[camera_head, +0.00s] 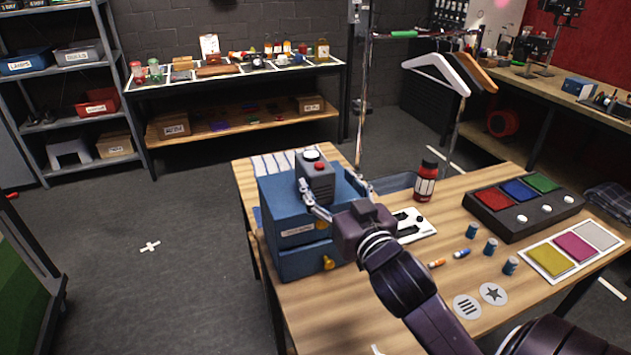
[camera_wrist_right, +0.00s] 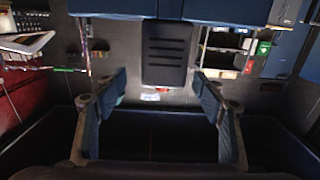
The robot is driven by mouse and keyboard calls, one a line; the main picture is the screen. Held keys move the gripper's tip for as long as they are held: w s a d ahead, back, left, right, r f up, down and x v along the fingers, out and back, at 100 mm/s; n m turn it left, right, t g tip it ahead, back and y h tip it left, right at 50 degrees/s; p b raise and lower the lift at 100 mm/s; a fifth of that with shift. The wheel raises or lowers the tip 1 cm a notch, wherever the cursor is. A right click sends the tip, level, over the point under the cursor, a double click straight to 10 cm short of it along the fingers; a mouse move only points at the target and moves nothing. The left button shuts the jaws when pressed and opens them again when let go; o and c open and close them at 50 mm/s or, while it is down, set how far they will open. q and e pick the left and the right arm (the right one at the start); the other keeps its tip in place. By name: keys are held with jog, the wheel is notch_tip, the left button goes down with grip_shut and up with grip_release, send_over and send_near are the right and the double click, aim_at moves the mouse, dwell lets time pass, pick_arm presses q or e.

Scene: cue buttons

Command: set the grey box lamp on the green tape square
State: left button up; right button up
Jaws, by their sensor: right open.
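The grey box lamp (camera_head: 316,178) is a small dark grey box with a white disc and a red part on top. It stands at the top of the blue drawer unit (camera_head: 285,262); I cannot tell whether it rests on the top or inside it. My right gripper (camera_head: 333,190) is open, with its fingers apart near the lamp's sides. In the right wrist view the lamp's slotted grey face (camera_wrist_right: 170,55) is beyond and between the open fingertips (camera_wrist_right: 160,88), with no clear contact. The green tape square is not visible. My left gripper is out of view.
The wooden table (camera_head: 375,313) also holds a red bottle (camera_head: 425,182), a button console (camera_head: 525,208), a colour card (camera_head: 572,250), small blue cylinders and round grey discs. A hanger stand rises behind. Bare tabletop lies at the front.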

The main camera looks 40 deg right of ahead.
aim_at(314, 165)
jog(key=shift+s+a+b, duration=0.1)
jog(key=shift+s+b, duration=0.2)
jog(key=shift+r, duration=0.1)
jog(key=shift+p+x, duration=0.3)
jog(key=shift+x, duration=0.75)
jog(key=x, duration=0.1)
jog(key=p+x, duration=0.1)
jog(key=x, duration=0.1)
jog(key=p+x, duration=0.1)
jog(key=shift+w+a+r, duration=0.1)
jog(key=shift+w+a, duration=0.05)
jog(key=shift+w, duration=0.75)
jog(key=c, duration=1.7)
grip_shut()
